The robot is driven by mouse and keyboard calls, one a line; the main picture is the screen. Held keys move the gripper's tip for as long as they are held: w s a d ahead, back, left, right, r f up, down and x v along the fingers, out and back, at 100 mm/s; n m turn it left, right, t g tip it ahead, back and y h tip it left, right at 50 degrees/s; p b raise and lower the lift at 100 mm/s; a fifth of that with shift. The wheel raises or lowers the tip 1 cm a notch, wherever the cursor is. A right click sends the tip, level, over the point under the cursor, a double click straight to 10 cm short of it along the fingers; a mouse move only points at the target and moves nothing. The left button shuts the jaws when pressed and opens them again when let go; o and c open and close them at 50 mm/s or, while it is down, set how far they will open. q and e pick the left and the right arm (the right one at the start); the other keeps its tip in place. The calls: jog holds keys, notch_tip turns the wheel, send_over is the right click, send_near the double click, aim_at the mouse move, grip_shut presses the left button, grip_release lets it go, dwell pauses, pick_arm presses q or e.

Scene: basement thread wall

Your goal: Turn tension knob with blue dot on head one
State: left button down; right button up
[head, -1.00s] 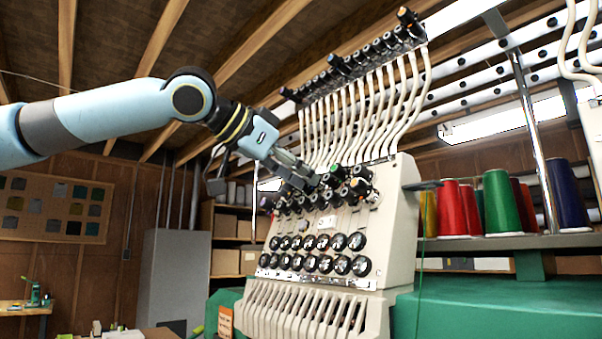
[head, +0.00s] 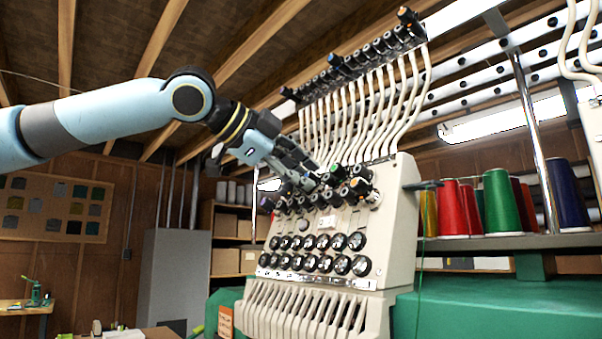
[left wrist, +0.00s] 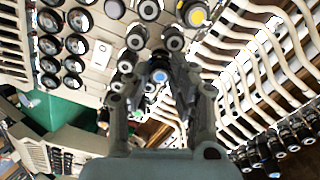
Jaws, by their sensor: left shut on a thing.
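The tension knob with the blue dot (left wrist: 160,77) is dark and sits between my left gripper's fingers in the left wrist view. My left gripper (head: 309,181) reaches from the left to the upper knob rows of the embroidery head (head: 400,220). Its fingers are closed around the blue-dot knob, and the gripper also fills the lower middle of the left wrist view (left wrist: 160,82). In the head view I cannot make out the blue dot behind the fingers. My right gripper is not in view.
Other dark knobs crowd close around, one with a yellow face (left wrist: 196,15). Rows of black dials (head: 356,241) lie below and white thread tubes (head: 380,110) rise above. Thread cones (head: 502,203) stand on a shelf at the right.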

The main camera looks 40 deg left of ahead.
pick_arm(q)
jog(key=shift+m, duration=1.2)
jog(key=c, duration=1.2)
grip_release()
jog(key=shift+o, duration=0.2)
